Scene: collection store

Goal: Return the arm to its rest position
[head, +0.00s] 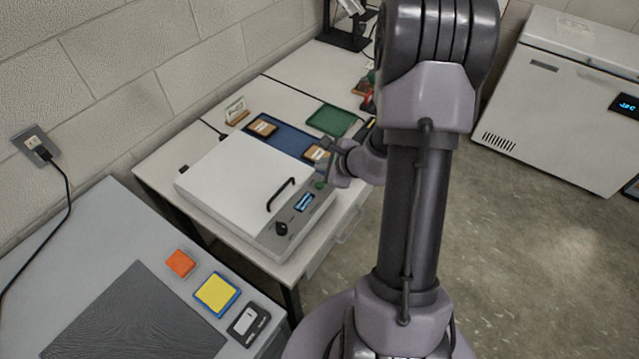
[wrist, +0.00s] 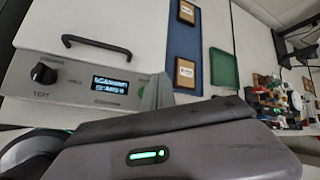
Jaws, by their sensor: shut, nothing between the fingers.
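My arm rises through the middle of the head view and bends over the worktable. My gripper (head: 338,163) hangs beside the front right corner of a white-lidded device (head: 245,180), and its fingers look small and partly hidden there. In the wrist view my gripper (wrist: 157,92) shows as grey finger parts in front of the device's panel. It is shut with nothing held. The device's lid is down, with a black handle (head: 281,194), a knob (head: 281,228) and a lit display (head: 304,201) at its front.
A blue mat (head: 285,139) with framed brown pieces and a green tray (head: 331,120) lie behind the device. A white chest freezer (head: 560,100) stands at right; floor between is clear.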

